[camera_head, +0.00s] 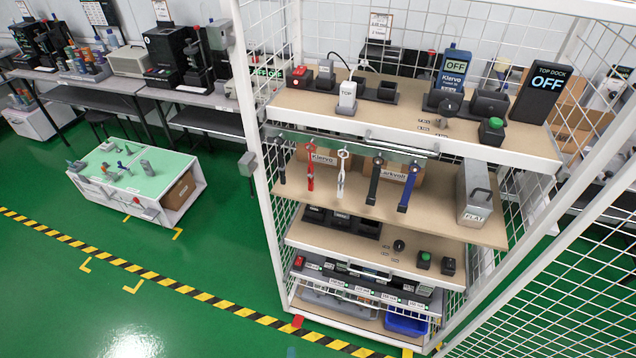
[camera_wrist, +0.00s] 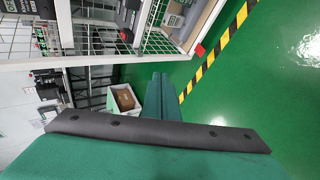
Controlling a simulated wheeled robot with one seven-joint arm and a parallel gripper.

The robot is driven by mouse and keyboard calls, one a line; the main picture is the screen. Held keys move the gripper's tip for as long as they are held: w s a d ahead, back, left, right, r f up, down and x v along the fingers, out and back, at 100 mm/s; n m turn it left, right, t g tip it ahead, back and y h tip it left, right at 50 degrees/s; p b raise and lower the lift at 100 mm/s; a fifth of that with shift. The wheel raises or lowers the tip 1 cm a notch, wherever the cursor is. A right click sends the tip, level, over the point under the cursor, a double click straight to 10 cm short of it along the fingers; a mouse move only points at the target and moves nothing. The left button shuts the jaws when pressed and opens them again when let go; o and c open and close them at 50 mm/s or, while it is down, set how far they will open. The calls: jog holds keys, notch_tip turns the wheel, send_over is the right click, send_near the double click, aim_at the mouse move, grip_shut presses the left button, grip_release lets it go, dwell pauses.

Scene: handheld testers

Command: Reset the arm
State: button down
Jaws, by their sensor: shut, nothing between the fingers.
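My gripper (camera_wrist: 160,95) shows in the wrist view as teal fingers closed together beyond a dark bar, with the broad teal body below. Nothing is held between the fingers. It points out over the green floor, apart from the shelf rack, whose white frame is at the upper left of that view.
A white mesh rack (camera_head: 268,200) holds testers and straps on wooden shelves (camera_head: 470,229). A low white cart (camera_head: 160,163) with a mint top stands left. Benches line the back wall. Green floor (camera_head: 60,290) with a yellow-black stripe (camera_head: 215,301) is clear in front.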

jog(key=s+d+r+m+t, duration=0.1)
jog(key=s+d+r+m, duration=0.1)
jog(key=s+r+m, duration=0.4)
jog(key=s+d+r+m+t, duration=0.2)
jog(key=s+r+m, duration=0.4)
jog(key=r, duration=0.6)
jog(key=s+d+r+m+t, duration=0.1)
jog(key=s+d+r+m, duration=0.3)
jog(key=r, duration=0.5)
jog(key=s+m, duration=0.2)
jog(key=shift+s+r+m+t+h, duration=0.15)
jog(key=shift+r+m+t+h, duration=0.15)
jog(key=shift+r+h, duration=0.1)
